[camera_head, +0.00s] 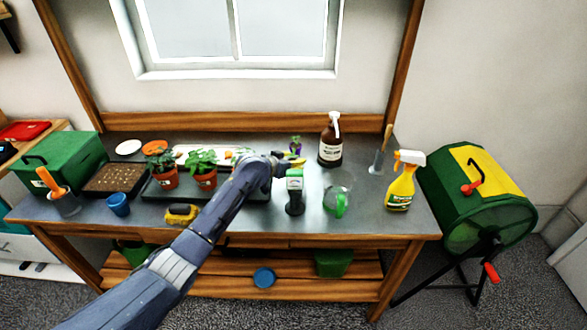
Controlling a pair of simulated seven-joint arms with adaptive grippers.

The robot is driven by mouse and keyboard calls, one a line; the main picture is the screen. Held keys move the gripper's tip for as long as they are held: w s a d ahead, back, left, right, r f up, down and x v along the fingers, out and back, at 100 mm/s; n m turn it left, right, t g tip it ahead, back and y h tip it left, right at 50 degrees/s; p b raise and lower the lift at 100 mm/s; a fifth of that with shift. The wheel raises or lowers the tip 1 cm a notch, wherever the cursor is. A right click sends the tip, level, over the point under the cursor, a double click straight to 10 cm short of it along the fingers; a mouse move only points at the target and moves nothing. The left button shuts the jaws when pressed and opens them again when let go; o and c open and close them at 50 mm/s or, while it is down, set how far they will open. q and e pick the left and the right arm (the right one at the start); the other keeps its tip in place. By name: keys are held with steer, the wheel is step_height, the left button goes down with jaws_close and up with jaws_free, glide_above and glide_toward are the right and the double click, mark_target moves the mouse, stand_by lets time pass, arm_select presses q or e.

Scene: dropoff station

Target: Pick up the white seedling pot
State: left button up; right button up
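I cannot clearly make out a white seedling pot. My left arm reaches in from the lower left across the bench. My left gripper (286,164) is over the middle of the bench, and its fingers are too small and dark to tell open from shut. Two potted seedlings in terracotta pots (206,181) (166,178) stand on a dark tray (258,190), left of the gripper. My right gripper is not in view.
A clear jug with a green handle (338,190), brown pump bottle (331,142) and yellow spray bottle (402,184) stand to the right. A yellow-and-black object (181,214) lies near the front edge.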

arm_select(q)
steer(key=c, duration=0.6)
steer(key=shift+r, duration=0.1)
